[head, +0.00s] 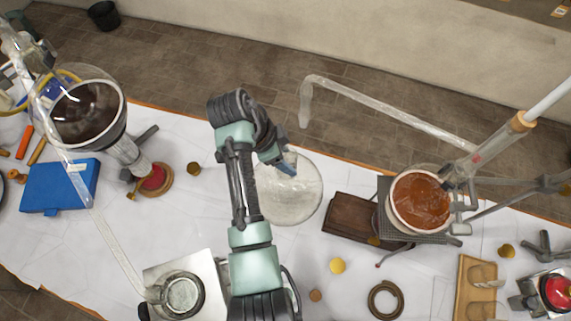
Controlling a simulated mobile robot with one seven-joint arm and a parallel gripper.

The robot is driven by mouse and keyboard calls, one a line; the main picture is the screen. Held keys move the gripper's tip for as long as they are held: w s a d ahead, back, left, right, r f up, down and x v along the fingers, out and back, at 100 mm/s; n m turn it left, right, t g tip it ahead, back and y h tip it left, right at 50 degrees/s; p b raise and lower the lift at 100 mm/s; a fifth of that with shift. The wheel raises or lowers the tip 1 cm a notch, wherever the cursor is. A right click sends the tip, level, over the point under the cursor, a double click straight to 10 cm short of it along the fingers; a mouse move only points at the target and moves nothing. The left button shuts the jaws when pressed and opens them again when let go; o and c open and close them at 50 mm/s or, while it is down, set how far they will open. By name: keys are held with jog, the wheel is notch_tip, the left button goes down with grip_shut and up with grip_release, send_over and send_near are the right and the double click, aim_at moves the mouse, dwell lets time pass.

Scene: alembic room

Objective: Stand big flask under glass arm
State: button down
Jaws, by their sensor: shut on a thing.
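The big flask (287,200) is a clear round glass vessel in the middle of the head view. My gripper (287,166) is shut on it at its upper side, and the jaws are partly hidden by my arm. The glass arm (390,116) is a clear tube from the apparatus at right, running up and left to a bent-down end (305,106). In the picture, the flask lies below and slightly left of that end, apart from it. I cannot tell whether the flask touches the table.
A pot of orange-brown liquid (420,201) stands at right beside a dark wooden block (357,219). At left are a large dark-filled glass vessel (88,113) on a stand and a blue box (59,186). A glass jar (182,294) sits at front left. The white table (345,297) has clear patches.

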aim_at(286, 181)
jog(key=shift+w+f+p, duration=0.15)
jog(key=shift+f+p, duration=0.25)
jog(key=shift+f, duration=1.8)
jog(key=shift+f, duration=0.1)
jog(key=shift+c, duration=0.5)
grip_release()
